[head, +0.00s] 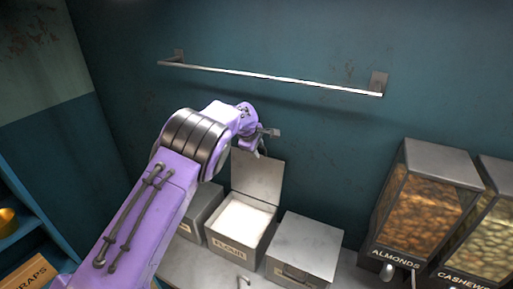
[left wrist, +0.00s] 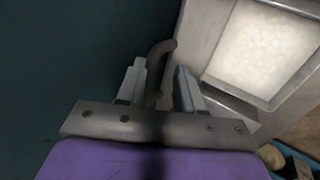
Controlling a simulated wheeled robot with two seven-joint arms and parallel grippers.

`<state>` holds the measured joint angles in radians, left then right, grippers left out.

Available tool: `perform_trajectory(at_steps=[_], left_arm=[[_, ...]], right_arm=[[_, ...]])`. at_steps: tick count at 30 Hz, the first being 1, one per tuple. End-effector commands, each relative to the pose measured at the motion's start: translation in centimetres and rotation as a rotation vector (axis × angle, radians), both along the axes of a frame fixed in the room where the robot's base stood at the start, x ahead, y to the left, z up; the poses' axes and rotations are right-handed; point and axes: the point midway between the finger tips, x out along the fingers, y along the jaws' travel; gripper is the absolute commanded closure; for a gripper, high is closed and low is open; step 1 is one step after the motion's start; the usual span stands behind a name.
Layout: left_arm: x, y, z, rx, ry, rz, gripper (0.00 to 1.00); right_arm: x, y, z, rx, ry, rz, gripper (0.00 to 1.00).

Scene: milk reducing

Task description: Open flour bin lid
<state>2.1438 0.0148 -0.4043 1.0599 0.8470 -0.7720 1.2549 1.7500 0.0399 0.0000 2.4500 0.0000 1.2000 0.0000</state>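The grey flour bin (head: 239,243), labelled FLOUR, stands on the counter with its lid (head: 258,178) raised upright at the back. White flour (head: 243,218) shows inside; it also shows in the left wrist view (left wrist: 262,50). My left gripper (head: 264,141) is above the top edge of the raised lid, near the wall. In the left wrist view, its two fingers (left wrist: 160,85) are apart, with the dark curved lid handle (left wrist: 160,60) between them. A gap shows on the handle's right side, so the fingers look open around it. My right gripper is out of view.
A closed grey bin (head: 305,245) stands right of the flour bin, and another grey bin (head: 200,212) stands left of it. Dispensers of almonds (head: 418,212) and cashews (head: 490,235) stand at the right. A metal rail (head: 270,76) runs along the wall above.

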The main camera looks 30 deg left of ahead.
Motion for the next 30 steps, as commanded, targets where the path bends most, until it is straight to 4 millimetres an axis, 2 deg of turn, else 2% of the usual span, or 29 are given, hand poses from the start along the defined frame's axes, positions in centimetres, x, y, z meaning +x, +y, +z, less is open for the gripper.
perform_trajectory(at_steps=[4, 8, 11, 15, 21, 30], left_arm=[[-0.2, 0.0, -0.4, 0.000, 0.008, -0.002, 0.69], [-0.4, 0.0, 0.3, 0.001, 0.004, -0.002, 0.69], [-1.4, 0.0, 1.9, 0.001, 0.000, -0.001, 0.69], [-3.2, -0.2, 5.0, 0.003, -0.004, -0.002, 0.69], [-5.0, -0.3, 8.3, 0.002, -0.002, -0.001, 0.69], [-5.5, -0.3, 9.2, 0.002, -0.001, -0.001, 0.69]], right_arm=[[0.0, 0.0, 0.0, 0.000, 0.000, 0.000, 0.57], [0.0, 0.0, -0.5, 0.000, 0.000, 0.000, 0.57], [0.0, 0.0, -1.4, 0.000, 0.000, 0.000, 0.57], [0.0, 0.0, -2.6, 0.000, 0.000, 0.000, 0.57], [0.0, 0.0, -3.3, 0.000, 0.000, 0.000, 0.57], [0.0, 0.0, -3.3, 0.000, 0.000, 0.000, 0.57]])
